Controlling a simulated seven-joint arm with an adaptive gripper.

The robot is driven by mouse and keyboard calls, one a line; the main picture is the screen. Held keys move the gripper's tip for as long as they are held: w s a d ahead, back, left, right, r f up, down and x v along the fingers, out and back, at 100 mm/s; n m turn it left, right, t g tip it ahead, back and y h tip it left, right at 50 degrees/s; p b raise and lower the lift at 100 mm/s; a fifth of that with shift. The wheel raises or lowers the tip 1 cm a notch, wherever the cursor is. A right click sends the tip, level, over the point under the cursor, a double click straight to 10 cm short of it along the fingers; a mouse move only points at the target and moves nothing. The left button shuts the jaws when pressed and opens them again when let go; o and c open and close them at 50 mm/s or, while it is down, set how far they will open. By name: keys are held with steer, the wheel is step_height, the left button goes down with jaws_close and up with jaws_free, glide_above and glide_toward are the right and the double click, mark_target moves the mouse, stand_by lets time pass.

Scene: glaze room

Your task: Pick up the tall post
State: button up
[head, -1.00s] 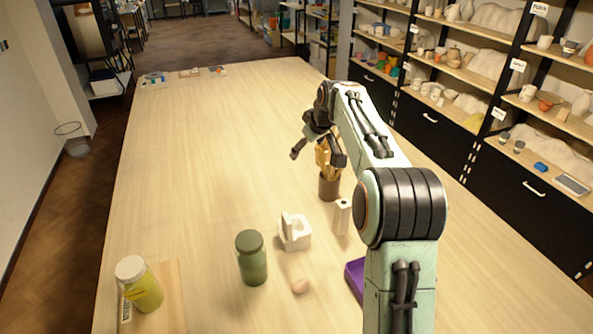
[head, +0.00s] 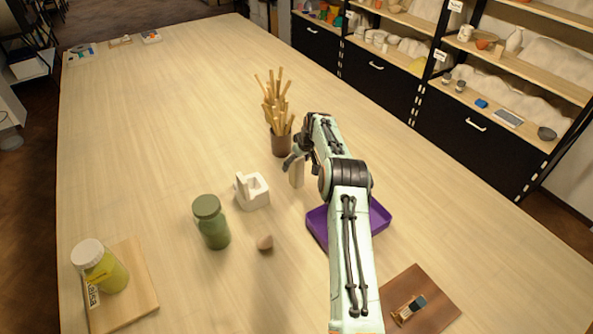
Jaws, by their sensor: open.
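The tall post (head: 297,176) is a pale upright block standing on the table, between the white notched block and the purple tray in the head view. My gripper (head: 298,162) is open at its upper end, pointing down. One dark finger shows just left of the post's top. The post's upper part is partly covered.
Close by stand a brown cup (head: 281,142) of wooden sticks, a white notched block (head: 252,191), a green jar (head: 212,225), a small tan lump (head: 265,242) and a purple tray (head: 379,217). A yellow-green jar (head: 105,272) sits on a board.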

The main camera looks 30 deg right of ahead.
jaws_close()
steer(key=shift+r, duration=0.15)
